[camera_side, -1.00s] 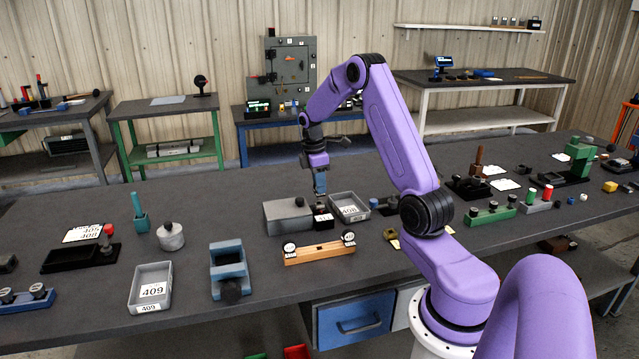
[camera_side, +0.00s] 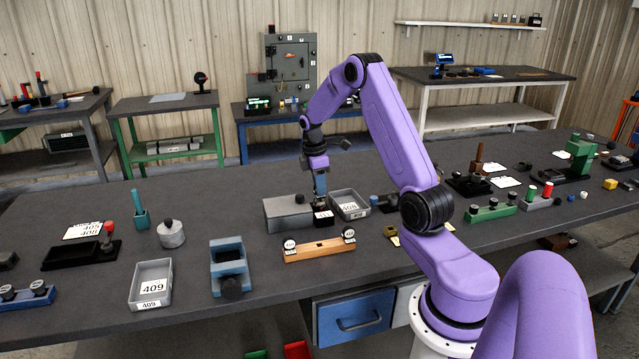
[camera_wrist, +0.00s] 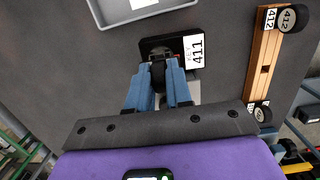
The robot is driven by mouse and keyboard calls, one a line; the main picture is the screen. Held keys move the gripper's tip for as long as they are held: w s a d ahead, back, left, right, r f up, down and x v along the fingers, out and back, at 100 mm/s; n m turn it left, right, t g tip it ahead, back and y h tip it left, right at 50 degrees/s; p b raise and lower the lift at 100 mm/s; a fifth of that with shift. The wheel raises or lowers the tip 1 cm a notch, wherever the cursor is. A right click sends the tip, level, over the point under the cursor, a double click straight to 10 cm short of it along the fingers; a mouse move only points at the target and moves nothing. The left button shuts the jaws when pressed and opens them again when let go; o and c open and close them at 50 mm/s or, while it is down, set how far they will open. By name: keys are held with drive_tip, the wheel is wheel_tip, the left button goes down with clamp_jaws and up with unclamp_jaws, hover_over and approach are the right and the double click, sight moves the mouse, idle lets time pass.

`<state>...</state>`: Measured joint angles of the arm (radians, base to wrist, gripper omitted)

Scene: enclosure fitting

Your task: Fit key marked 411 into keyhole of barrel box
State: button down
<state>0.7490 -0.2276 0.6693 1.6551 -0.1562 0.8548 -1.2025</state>
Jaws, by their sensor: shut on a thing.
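My gripper (camera_wrist: 165,88) points down and is shut on a small dark piece at the black stand (camera_wrist: 150,46). A white label reading KEY 411 (camera_wrist: 194,52) is on this stand. The fingers hide most of the piece, so its mark cannot be read, and I cannot tell whether it is clear of the stand. In the side view my gripper (camera_side: 320,190) is at the same stand, between a grey box (camera_side: 285,216) and a grey tray marked 408 (camera_side: 348,205). The grey box has a dark round knob on top. I cannot make out a keyhole or tell for certain which thing is the barrel box.
A wooden rack (camera_side: 318,252) with round black pieces labelled 412 stands in front. A blue block (camera_side: 229,262), a tray marked 409 (camera_side: 151,280) and a round metal pot (camera_side: 171,234) are at left. A green rack (camera_side: 490,214) is at right. Bare table lies behind my gripper.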

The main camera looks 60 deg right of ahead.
drive_tip(key=shift+f, duration=0.5)
drive_tip(key=c, duration=1)
unclamp_jaws()
drive_tip(key=shift+o, duration=0.2)
wheel_tip(320, 180, up, 17)
drive_tip(key=w+a, duration=0.1)
drive_tip(key=shift+w+a+r, duration=0.15)
drive_tip(key=shift+w+a, duration=0.05)
drive_tip(key=shift+a, duration=0.05)
